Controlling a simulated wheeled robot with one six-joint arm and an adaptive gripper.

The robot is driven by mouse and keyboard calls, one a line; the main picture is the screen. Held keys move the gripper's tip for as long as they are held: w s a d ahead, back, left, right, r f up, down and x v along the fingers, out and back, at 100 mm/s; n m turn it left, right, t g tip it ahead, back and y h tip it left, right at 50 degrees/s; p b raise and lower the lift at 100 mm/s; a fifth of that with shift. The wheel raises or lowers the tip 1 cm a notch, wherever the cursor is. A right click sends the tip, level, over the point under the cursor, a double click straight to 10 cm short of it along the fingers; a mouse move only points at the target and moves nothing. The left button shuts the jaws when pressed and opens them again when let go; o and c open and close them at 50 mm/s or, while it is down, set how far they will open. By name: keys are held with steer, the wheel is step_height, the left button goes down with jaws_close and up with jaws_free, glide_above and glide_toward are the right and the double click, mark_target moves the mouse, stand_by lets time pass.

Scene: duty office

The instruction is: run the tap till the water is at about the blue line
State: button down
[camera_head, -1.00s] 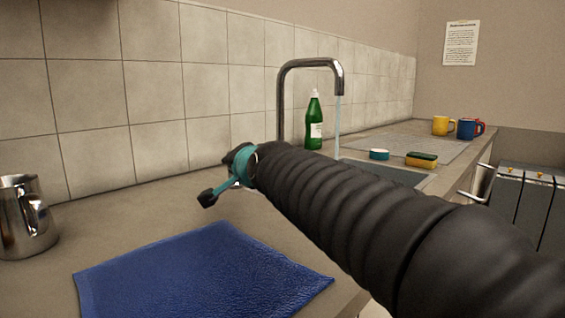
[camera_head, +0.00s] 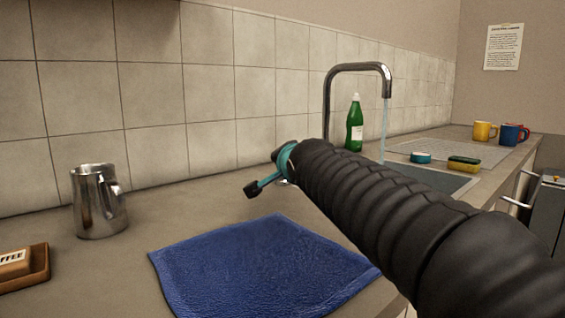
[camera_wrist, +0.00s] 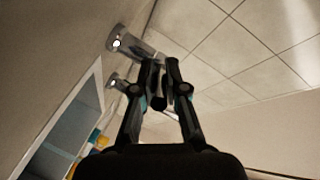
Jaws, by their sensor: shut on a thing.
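The chrome tap (camera_head: 357,67) arches over the sink, and a thin stream of water (camera_head: 386,115) falls from its spout. The sink basin (camera_head: 428,178) is partly hidden behind my arm. In the wrist view my gripper (camera_wrist: 160,70) is shut on a metal part that looks like the tap lever, beside a chrome cylinder (camera_wrist: 122,42). The sink also shows there (camera_wrist: 65,130).
A blue cloth (camera_head: 260,265) lies in front, with a steel jug (camera_head: 98,205) and a wooden tray (camera_head: 38,270) to its left. A green bottle (camera_head: 355,128) stands behind the sink. A sponge (camera_head: 463,164), a teal-rimmed round thing (camera_head: 421,157) and mugs (camera_head: 484,131) are right.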

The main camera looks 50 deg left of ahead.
steer(key=shift+s, duration=0.1)
steer(key=c, duration=1.2)
jaws_free()
steer(key=shift+s+a, duration=0.1)
steer(key=shift+a, duration=0.05)
steer(key=shift+w, duration=0.2)
steer(key=v, duration=1.2)
